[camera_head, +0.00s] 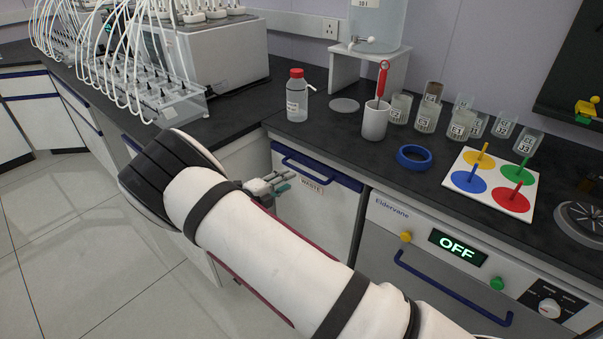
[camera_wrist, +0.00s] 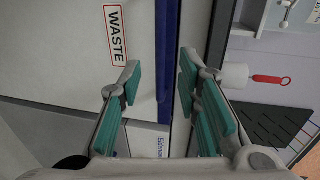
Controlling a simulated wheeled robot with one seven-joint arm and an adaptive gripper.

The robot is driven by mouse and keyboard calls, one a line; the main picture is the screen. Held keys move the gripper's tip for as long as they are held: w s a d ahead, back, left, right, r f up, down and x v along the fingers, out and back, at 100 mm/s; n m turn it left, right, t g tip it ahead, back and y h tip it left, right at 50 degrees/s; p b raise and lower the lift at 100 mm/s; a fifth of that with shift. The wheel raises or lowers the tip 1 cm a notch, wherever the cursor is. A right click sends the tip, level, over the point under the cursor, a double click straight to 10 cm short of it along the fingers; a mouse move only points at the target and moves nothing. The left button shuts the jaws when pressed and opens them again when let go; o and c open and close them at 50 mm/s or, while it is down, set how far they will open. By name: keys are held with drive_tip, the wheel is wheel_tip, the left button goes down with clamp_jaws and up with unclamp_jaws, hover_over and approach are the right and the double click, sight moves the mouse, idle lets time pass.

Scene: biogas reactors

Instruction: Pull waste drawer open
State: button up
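The waste drawer (camera_head: 325,215) is a pale front under the dark counter, with a WASTE label (camera_head: 312,187) and a blue bar handle (camera_head: 335,178) along its top. It looks shut. My gripper (camera_head: 287,181) is in front of its left part, close to the label and handle. In the wrist view my gripper (camera_wrist: 160,82) is open, with green pads on both fingers. The blue handle (camera_wrist: 163,45) runs upright in the picture between the fingers. The label (camera_wrist: 116,35) is left of it. I cannot tell whether the fingers reach around the handle.
An Eldervane appliance (camera_head: 440,270) with an OFF display is right of the drawer. The counter (camera_head: 340,140) above holds a red-capped bottle (camera_head: 297,95), a white cup (camera_head: 375,120), blue tape (camera_head: 414,157) and several beakers. The floor (camera_head: 90,240) at left is clear.

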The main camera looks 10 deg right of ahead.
sight(302, 173)
drive_tip(key=x, duration=0.9)
drive_tip(key=shift+s, duration=0.1)
drive_tip(key=shift+c, duration=0.2)
clamp_jaws()
